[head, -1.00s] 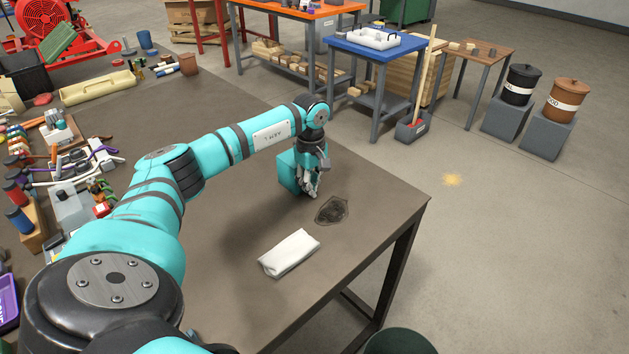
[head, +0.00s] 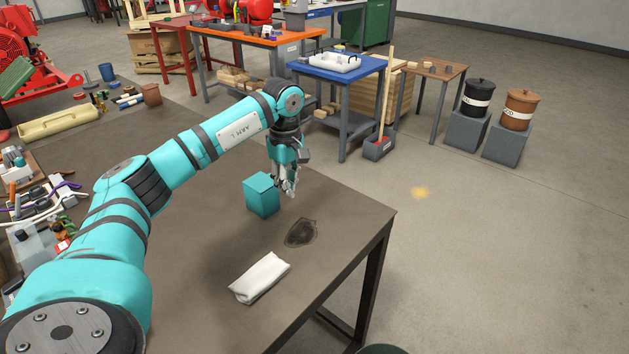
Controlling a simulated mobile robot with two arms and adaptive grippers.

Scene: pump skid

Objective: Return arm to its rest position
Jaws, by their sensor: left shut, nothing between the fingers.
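My left arm reaches in from the left over the brown table (head: 220,310). My left gripper (head: 289,192) points down above the table, shut and empty. It is just right of a teal box (head: 262,197) on the table and partly overlaps its edge in the picture; I cannot tell how high it hangs. My right gripper is not in view.
A dark stain (head: 301,232) and a folded white cloth (head: 260,277) lie on the table near its right edge. Tools and parts crowd the left side. A blue table (head: 345,68) and two lidded bins stand beyond. Floor at right is open.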

